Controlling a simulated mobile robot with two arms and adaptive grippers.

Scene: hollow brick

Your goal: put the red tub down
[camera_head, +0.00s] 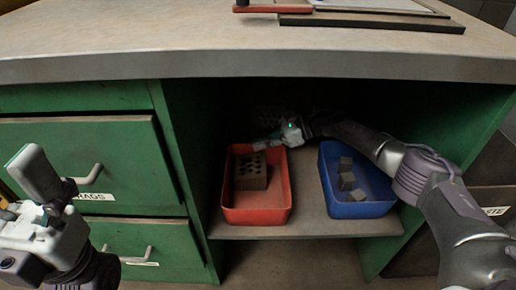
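The red tub (257,216) sits on the shelf inside the open bay under the counter, at the left of the bay. A brown-grey brick with holes (250,172) is inside it. My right arm reaches into the bay from the right, and my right gripper (265,144) is at the tub's back rim. Its fingertips are small and in shadow, so I cannot tell whether they grip the rim or only lie over it. My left gripper (22,192) is at the far left, in front of the drawers and away from the tub, with its fingers apart and nothing seen between them.
A blue tub (358,210) with several grey blocks stands right of the red tub, with a strip of bare shelf (308,222) between them. The back of the bay is dark. Green drawers (85,155) with handles are at the left. Flat items (370,20) lie on the counter.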

